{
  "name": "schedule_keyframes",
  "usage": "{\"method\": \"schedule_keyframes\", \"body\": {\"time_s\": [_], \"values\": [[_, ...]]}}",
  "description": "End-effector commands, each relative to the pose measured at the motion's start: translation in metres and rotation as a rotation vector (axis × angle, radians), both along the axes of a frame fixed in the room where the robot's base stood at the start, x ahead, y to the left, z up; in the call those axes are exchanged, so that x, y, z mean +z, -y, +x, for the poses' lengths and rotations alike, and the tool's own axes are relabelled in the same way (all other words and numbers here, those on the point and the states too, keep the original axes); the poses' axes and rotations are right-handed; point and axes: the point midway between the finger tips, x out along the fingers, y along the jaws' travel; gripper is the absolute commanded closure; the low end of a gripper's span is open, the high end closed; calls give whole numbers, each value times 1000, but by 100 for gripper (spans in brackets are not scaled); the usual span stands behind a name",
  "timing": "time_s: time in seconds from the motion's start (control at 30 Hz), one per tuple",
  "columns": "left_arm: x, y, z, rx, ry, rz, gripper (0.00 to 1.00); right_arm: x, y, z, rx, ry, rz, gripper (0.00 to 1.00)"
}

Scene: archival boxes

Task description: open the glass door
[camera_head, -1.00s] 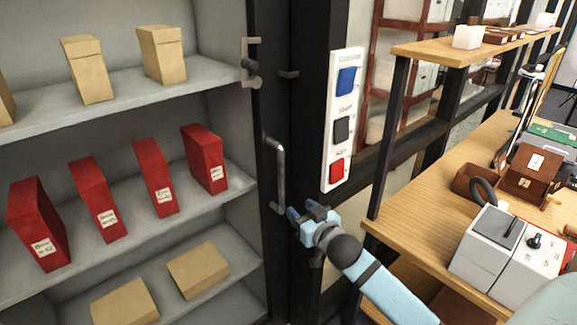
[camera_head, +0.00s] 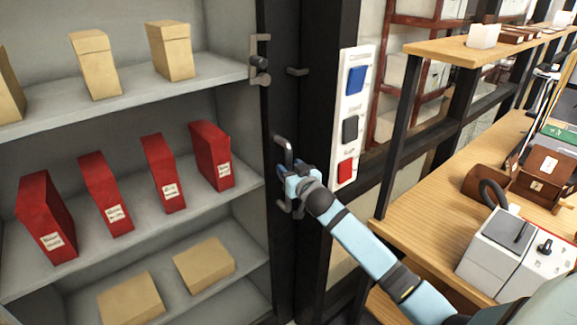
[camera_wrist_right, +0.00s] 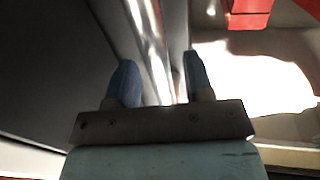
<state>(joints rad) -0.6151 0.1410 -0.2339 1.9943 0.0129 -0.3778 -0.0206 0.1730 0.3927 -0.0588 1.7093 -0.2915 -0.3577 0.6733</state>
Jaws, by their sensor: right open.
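The glass door's dark frame (camera_head: 279,105) stands at the right edge of the shelf cabinet in the head view. The pane is hard to make out, and the door looks shut. A metal bar handle (camera_head: 288,152) is mounted upright on the frame. My right gripper (camera_head: 287,178) is at the handle and hides its middle. In the right wrist view, the bar handle (camera_wrist_right: 149,45) runs between the two blue fingers of the open right gripper (camera_wrist_right: 157,78), with gaps visible beside it. My left gripper is not in view.
Red boxes (camera_head: 105,195) and tan boxes (camera_head: 170,50) stand on the cabinet shelves. A latch (camera_head: 260,62) sits higher on the frame. A panel with blue, black and red buttons (camera_head: 352,115) is right of the door. A wooden desk (camera_head: 425,225) lies further right.

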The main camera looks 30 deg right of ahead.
Motion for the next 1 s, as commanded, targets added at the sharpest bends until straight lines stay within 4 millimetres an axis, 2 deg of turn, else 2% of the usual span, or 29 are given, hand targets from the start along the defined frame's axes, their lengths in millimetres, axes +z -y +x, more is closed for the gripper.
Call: {"method": "schedule_keyframes", "body": {"time_s": [0.13,0.43,0.47,0.63,0.67,1.0], "values": [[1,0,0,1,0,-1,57,0,2,11,-1,0,-1,52],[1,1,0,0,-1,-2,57,0,2,12,0,-1,-1,52],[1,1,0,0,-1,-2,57,0,2,12,0,-1,-1,57],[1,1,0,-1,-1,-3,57,0,2,12,0,-1,-1,96],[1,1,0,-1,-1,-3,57,0,2,12,0,-1,-1,100],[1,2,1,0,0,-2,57,-1,1,15,0,-1,0,100]]}}
